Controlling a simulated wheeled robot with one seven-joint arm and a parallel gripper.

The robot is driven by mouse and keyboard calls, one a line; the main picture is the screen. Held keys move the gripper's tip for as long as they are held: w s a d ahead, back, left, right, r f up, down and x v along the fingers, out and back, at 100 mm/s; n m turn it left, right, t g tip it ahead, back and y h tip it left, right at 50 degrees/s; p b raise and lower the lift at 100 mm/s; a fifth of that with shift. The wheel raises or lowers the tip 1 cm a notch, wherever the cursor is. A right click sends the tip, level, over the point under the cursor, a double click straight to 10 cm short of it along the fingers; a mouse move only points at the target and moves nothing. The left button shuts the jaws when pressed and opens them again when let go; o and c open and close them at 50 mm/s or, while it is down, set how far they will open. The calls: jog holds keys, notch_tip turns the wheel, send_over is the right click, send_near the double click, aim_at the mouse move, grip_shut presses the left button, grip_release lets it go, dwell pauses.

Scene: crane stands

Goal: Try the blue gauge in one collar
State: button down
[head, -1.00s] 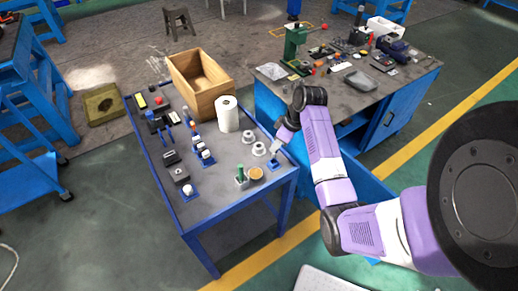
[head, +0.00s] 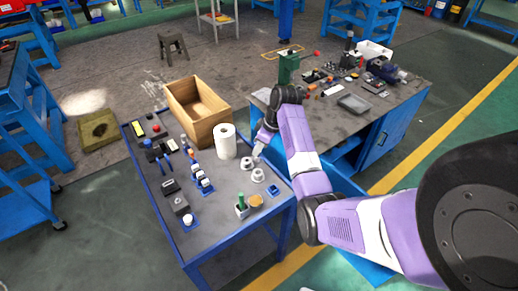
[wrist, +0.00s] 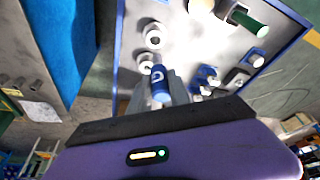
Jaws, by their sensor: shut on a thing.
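My gripper (wrist: 159,88) is shut on the blue gauge (wrist: 158,76), a blue cylinder with a white mark, in the wrist view. In the head view my gripper (head: 258,152) is at the table's right side, beside the collars; the gauge is hard to make out there. Two white ring-shaped collars, one (head: 247,163) behind the other (head: 258,175), stand on the table; they also show in the wrist view, one (wrist: 153,36) beyond the other (wrist: 145,62). The gauge's far end appears close to the nearer collar there. I cannot tell whether they touch.
An empty-looking blue stand (head: 273,190) sits at the table's right edge. A white roll (head: 225,142) and wooden box (head: 199,108) stand behind. Several small blue-based parts fill the left.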

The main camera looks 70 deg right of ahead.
aim_at(259, 157)
jog(key=shift+f+b, duration=1.7)
jog(key=shift+f, duration=1.2)
jog(key=shift+f+b, duration=0.95)
jog(key=shift+f, duration=0.65)
jog(key=shift+r+p, duration=2.2)
jog(key=shift+r, duration=0.1)
jog(key=shift+r+p, duration=0.45)
jog(key=shift+r, duration=0.6)
